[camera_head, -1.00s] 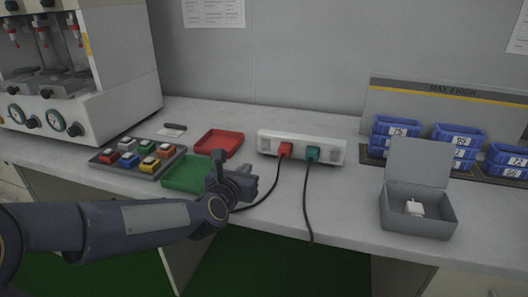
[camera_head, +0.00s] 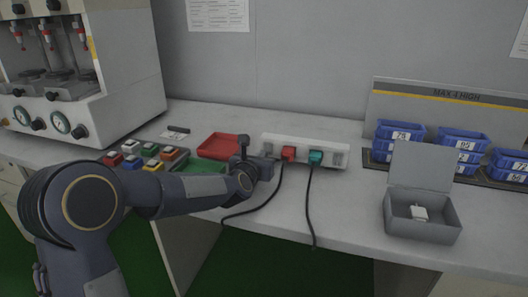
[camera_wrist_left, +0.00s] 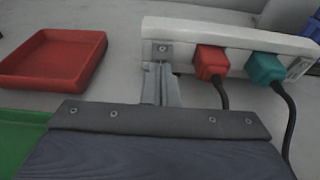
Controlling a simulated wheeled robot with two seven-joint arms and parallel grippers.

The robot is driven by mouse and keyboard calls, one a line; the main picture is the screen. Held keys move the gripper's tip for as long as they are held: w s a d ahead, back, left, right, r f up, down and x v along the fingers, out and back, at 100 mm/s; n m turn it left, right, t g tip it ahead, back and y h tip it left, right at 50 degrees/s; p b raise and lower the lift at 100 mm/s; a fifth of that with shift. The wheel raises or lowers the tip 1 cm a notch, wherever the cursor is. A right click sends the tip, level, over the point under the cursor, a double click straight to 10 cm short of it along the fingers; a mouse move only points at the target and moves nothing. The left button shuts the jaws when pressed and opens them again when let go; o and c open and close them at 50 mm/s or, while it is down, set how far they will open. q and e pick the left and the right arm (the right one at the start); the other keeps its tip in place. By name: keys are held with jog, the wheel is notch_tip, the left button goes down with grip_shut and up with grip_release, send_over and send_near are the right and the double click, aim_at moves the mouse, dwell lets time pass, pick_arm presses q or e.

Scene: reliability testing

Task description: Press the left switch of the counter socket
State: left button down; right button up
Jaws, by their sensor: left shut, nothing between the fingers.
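The counter socket (camera_head: 303,143) is a long white power strip at the back of the counter, with a red plug (camera_head: 289,153) and a teal plug (camera_head: 315,158) in it. In the left wrist view the socket (camera_wrist_left: 230,33) spans the upper right. Its left switch (camera_wrist_left: 162,49) is a small grey patch at the left end, left of the red plug (camera_wrist_left: 211,62). My left gripper (camera_head: 269,165) is shut and empty, in front of the socket's left end. In the wrist view its fingertips (camera_wrist_left: 160,72) point at the left switch; I cannot tell if they touch it.
A red tray (camera_head: 222,146) and a green tray (camera_head: 200,165) lie left of the socket. A button panel (camera_head: 146,156) is farther left. Black cables hang over the counter edge. An open grey box (camera_head: 424,231) with a white item stands at the right, near blue bins (camera_head: 459,138).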

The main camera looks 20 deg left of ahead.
aim_at(267, 147)
pick_arm(q)
jog(key=shift+w+d+r, duration=0.1)
jog(key=shift+w+r, duration=0.05)
jog(key=shift+w, duration=0.5)
jog(key=shift+w+r, duration=0.1)
jog(key=shift+w, duration=0.5)
jog(key=p, duration=0.1)
jog(key=r+p, duration=0.1)
jog(key=p, duration=0.1)
jog(key=shift+w+r+g, duration=0.1)
jog(key=shift+w+g, duration=0.2)
jog(key=shift+f+b, duration=0.35)
jog(key=shift+f, duration=0.2)
jog(key=shift+s, duration=0.1)
